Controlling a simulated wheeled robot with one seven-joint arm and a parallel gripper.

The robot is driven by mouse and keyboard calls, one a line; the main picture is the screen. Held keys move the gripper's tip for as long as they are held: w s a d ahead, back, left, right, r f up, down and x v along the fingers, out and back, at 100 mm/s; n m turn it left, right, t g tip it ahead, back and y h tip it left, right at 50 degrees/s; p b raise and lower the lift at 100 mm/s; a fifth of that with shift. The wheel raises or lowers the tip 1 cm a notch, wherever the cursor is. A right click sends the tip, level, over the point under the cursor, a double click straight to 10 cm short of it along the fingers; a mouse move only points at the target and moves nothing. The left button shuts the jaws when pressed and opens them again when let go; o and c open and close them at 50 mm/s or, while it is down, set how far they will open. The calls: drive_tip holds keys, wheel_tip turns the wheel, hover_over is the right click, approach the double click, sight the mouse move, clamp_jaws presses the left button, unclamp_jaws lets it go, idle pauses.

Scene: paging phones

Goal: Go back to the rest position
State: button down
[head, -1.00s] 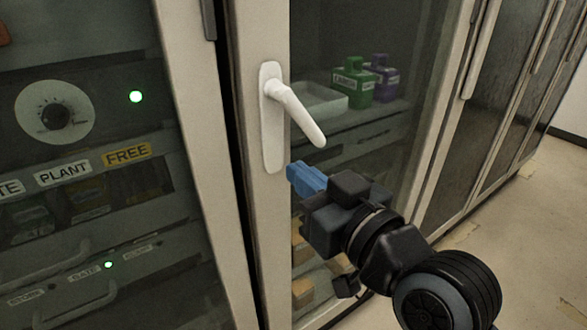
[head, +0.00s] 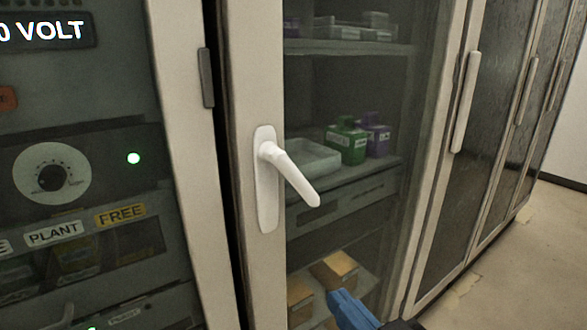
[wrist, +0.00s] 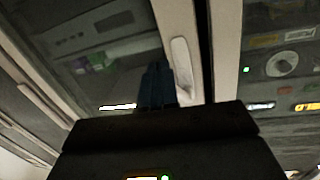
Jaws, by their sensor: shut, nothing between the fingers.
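My gripper shows as blue fingers (head: 350,312) at the bottom edge of the head view, low and right of a white door handle (head: 267,180). The rest of my arm is mostly out of that view. In the wrist view the dark blue fingers (wrist: 158,86) are together and empty. They stand apart from the handle in the head view; in the wrist view the handle (wrist: 182,70) is just right of them. The handle's lever tilts down to the right on a glass cabinet door that appears closed.
Behind the glass stand a green container (head: 346,142), a purple container (head: 376,137), a pale tray (head: 312,157) and tan boxes (head: 335,271). A panel with a dial (head: 52,177) and a green light is at left. More cabinets line the right; floor (head: 515,270) is open there.

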drive_tip(key=s+d+f+m+h, duration=0.25)
drive_tip(key=s+d+f, duration=0.25)
drive_tip(key=s, duration=0.3)
drive_tip(key=s+d+f+m+h, duration=0.25)
drive_tip(key=s+d+f, duration=0.2)
drive_tip(key=s, duration=0.35)
drive_tip(key=s+d+r+h, duration=0.1)
drive_tip(key=s+d, duration=0.1)
drive_tip(key=s, duration=0.5)
drive_tip(key=s+d+n+g+h+p, duration=0.1)
drive_tip(key=s+d, duration=0.2)
drive_tip(key=s, duration=0.5)
drive_tip(key=shift+s+r, duration=0.2)
drive_tip(key=shift+r, duration=0.2)
drive_tip(key=c, duration=1.9)
unclamp_jaws()
